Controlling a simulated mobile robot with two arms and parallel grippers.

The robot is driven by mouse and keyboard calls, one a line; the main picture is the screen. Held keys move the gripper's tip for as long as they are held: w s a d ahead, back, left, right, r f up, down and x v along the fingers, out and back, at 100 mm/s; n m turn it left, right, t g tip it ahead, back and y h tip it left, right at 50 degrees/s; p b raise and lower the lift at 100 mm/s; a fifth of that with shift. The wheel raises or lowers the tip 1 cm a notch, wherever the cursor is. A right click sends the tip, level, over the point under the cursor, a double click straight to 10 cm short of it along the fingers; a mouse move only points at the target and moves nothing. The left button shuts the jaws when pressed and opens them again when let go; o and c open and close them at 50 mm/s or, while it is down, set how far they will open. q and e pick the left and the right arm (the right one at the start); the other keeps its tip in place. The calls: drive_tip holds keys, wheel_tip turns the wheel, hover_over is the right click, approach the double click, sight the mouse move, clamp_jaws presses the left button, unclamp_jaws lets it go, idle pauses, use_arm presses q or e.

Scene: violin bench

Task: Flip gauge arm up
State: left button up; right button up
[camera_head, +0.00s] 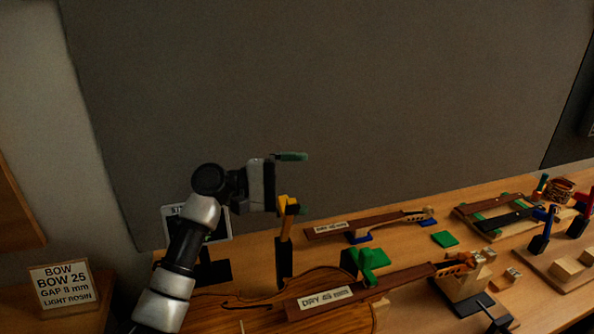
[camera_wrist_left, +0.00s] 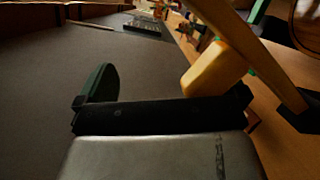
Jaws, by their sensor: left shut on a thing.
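My left gripper (camera_head: 291,182) is up in front of the grey wall panel, left of the picture's middle, above the violin. Its green finger (camera_wrist_left: 102,84) stands at the left in the wrist view. A yellow-orange block (camera_wrist_left: 215,70) is at the other side of the jaws, and I take it as the thing held. Contact on both of its sides is not visible. In the head view, a yellow piece (camera_head: 287,203) shows there above a yellow and black upright (camera_head: 284,257). I cannot tell for sure which part is the gauge arm.
A violin (camera_head: 250,307) with a labelled fingerboard (camera_head: 325,298) lies on the bench below. Behind it lie another labelled neck (camera_head: 365,223) and a green block (camera_head: 445,239). Tools and blocks crowd the right. A bow sign (camera_head: 63,284) stands at left.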

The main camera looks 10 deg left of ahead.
use_arm(q)
drive_tip(key=shift+w+a+r, duration=0.25)
drive_tip(key=shift+a+r, duration=0.65)
drive_tip(key=shift+a, duration=0.1)
drive_tip(key=a, duration=0.1)
drive_tip(key=s+a, duration=0.1)
drive_tip(key=a, duration=0.1)
drive_tip(key=s+a, duration=0.1)
drive_tip(key=shift+s+a+r, duration=0.1)
drive_tip(key=shift+a+r, duration=0.15)
drive_tip(key=shift+r, duration=0.05)
drive_tip(key=c, duration=0.6)
drive_tip(key=shift+o, duration=0.2)
drive_tip(key=shift+a+p, duration=0.3)
drive_tip(key=shift+a, duration=1.4)
